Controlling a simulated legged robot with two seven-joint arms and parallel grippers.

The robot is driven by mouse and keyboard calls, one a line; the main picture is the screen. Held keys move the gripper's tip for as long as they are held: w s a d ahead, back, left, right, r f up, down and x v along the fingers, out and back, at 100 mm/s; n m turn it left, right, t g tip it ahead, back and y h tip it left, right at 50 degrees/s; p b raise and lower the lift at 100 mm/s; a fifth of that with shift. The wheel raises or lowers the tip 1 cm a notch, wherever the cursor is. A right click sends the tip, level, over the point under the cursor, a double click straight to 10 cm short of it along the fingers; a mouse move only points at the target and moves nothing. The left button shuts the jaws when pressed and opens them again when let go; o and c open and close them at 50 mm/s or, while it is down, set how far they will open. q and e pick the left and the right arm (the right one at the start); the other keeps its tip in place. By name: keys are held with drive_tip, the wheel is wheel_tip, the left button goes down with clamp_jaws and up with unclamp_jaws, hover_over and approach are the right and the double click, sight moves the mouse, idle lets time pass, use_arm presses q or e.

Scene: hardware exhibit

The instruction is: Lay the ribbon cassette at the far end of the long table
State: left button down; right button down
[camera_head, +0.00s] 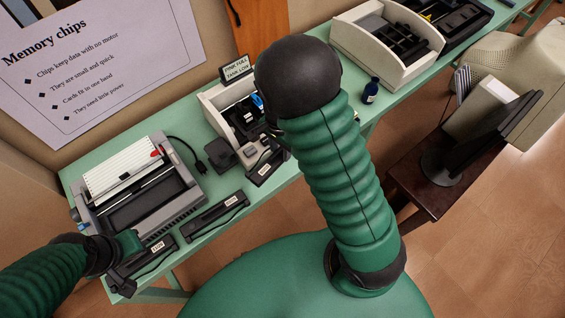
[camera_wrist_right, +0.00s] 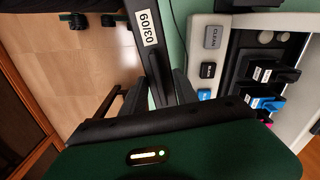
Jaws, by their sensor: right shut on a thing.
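The ribbon cassette (camera_wrist_right: 150,62) is slim and black, with a white label reading 03/09. My right gripper (camera_wrist_right: 163,92) is shut on it in the right wrist view, with a dark finger on each side. In the head view, a labelled black cassette (camera_head: 263,163) lies low at the front of a pale machine, and my right arm hides the gripper there. The long green table (camera_head: 188,140) runs from lower left to upper right. My left gripper (camera_head: 122,247) is at the table's left end, beside other cassettes; its opening is unclear.
A printer (camera_head: 140,190) fills the left end, with another labelled cassette (camera_head: 213,217) in front. The pale machine (camera_wrist_right: 212,60) with a CLEAN button is close beside the held cassette.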

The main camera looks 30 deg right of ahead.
drive_tip(key=shift+w+d+f+m, duration=0.3)
drive_tip(key=shift+d+m, duration=0.15)
drive_tip(key=shift+m, duration=0.15)
drive_tip(key=shift+w+d+f+m, duration=0.2)
drive_tip(key=shift+d+f+m, duration=0.1)
drive_tip(key=shift+d+m, duration=0.25)
drive_tip(key=f, duration=0.9)
drive_tip(key=shift+s+d, duration=0.1)
drive_tip(key=shift+d, duration=0.25)
drive_tip(key=shift+a+b, duration=0.3)
drive_tip(key=c, duration=1.3)
unclamp_jaws()
drive_tip(key=o, duration=0.4)
drive_tip(key=shift+d, duration=0.25)
